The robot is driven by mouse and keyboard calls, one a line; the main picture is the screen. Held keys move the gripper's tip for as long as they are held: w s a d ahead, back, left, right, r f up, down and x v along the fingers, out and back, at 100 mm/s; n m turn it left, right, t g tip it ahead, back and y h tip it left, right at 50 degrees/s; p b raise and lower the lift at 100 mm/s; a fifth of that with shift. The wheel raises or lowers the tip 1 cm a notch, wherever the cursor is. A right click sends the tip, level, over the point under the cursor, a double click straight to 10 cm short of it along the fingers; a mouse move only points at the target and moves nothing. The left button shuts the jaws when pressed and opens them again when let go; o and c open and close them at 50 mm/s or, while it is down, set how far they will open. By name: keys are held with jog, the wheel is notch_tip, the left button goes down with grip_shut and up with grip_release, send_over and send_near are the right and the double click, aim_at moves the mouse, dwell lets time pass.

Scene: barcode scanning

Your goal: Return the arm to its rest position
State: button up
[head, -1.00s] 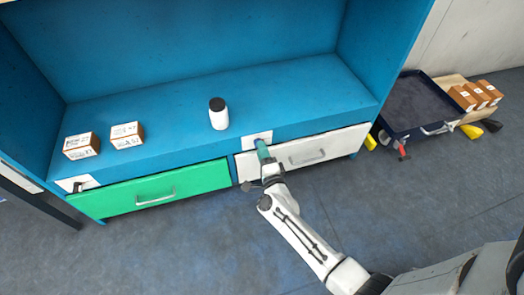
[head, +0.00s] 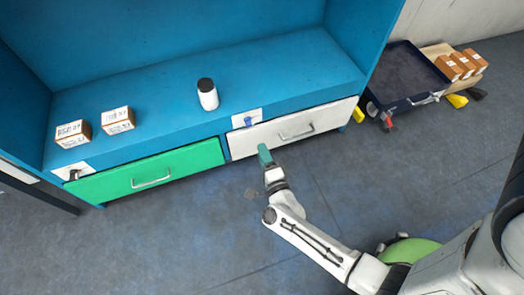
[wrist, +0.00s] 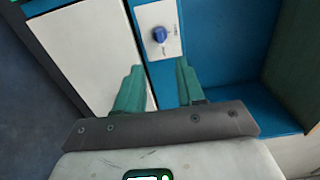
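My gripper (head: 264,153) is in front of the shelf unit, below the white plate with the blue knob (head: 248,121). In the wrist view its two teal fingers (wrist: 158,85) are spread apart with nothing between them. The blue knob also shows in the wrist view (wrist: 159,34), beyond the fingertips and apart from them. My arm reaches in from the lower right over the floor.
A white bottle with a black lid (head: 207,95) and two small boxes (head: 73,133) (head: 117,119) stand on the blue shelf. Below are a green drawer (head: 150,172) and a white drawer (head: 291,129), both shut. A dark cart (head: 405,80) stands at right.

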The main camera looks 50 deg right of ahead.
dwell(0.3)
jog(key=w+a+r+n+g+y, duration=0.1)
jog(key=a+n+y, duration=0.5)
jog(key=a+n, duration=0.15)
jog(key=w+a+r+n+g+y, duration=0.2)
jog(key=a+n+y, duration=0.4)
jog(key=n, duration=0.3)
jog(key=s+d+r+n+g+h, duration=0.1)
jog(key=s+d+r+n+g, duration=0.1)
jog(key=s+n+g, duration=0.3)
jog(key=s+d+r+g, duration=0.1)
jog(key=s+g, duration=0.1)
jog(key=s, duration=0.6)
jog(key=s+d+r+n+g+h, duration=0.1)
jog(key=s+d+r+n+g, duration=0.1)
jog(key=s+n+g, duration=0.3)
notch_tip(320, 180, up, 34)
jog(key=s+m+t+p, duration=0.1)
jog(key=m+p, duration=0.1)
jog(key=p, duration=3.2)
jog(key=shift+s+r, duration=0.15)
jog(key=shift+s, duration=0.05)
